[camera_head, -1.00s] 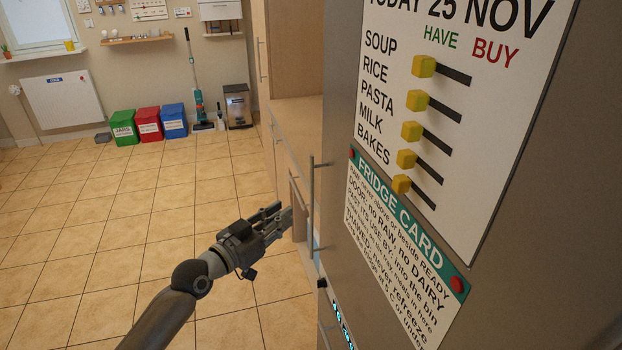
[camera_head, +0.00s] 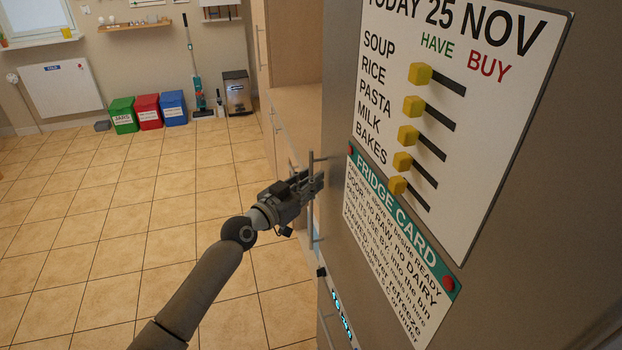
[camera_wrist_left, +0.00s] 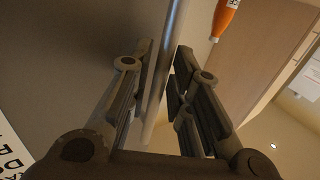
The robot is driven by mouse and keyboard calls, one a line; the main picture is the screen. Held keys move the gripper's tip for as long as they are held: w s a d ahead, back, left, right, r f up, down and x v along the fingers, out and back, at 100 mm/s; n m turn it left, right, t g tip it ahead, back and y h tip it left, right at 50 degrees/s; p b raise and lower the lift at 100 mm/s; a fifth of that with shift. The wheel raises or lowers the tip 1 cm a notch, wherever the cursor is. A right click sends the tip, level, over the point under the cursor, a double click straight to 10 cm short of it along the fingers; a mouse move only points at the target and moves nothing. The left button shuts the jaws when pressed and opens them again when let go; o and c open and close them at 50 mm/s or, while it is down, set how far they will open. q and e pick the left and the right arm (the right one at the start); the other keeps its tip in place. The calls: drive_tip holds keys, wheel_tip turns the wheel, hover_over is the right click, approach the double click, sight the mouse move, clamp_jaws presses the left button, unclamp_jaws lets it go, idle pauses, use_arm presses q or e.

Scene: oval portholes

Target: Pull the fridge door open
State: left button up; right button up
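The fridge door (camera_head: 345,60) is the grey panel on the right, carrying a list board and a fridge card; it looks closed. Its handle (camera_head: 311,225) is a thin upright metal bar near the door's left edge. My left gripper (camera_head: 315,183) is at the handle, about midway along it. In the left wrist view the handle (camera_wrist_left: 172,40) runs between the two fingers of the left gripper (camera_wrist_left: 160,75), with a small gap visible beside it, so the fingers are open around it. My right gripper is not in view.
A wooden counter (camera_head: 295,105) stands beyond the fridge. Green (camera_head: 123,116), red (camera_head: 148,112) and blue (camera_head: 173,108) bins stand by the far wall. The tiled floor (camera_head: 110,220) on the left is clear. An orange bottle-like thing (camera_wrist_left: 226,18) shows in the left wrist view.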

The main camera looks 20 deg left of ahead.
use_arm(q)
drive_tip(key=shift+w, duration=0.15)
clamp_jaws()
idle(0.4)
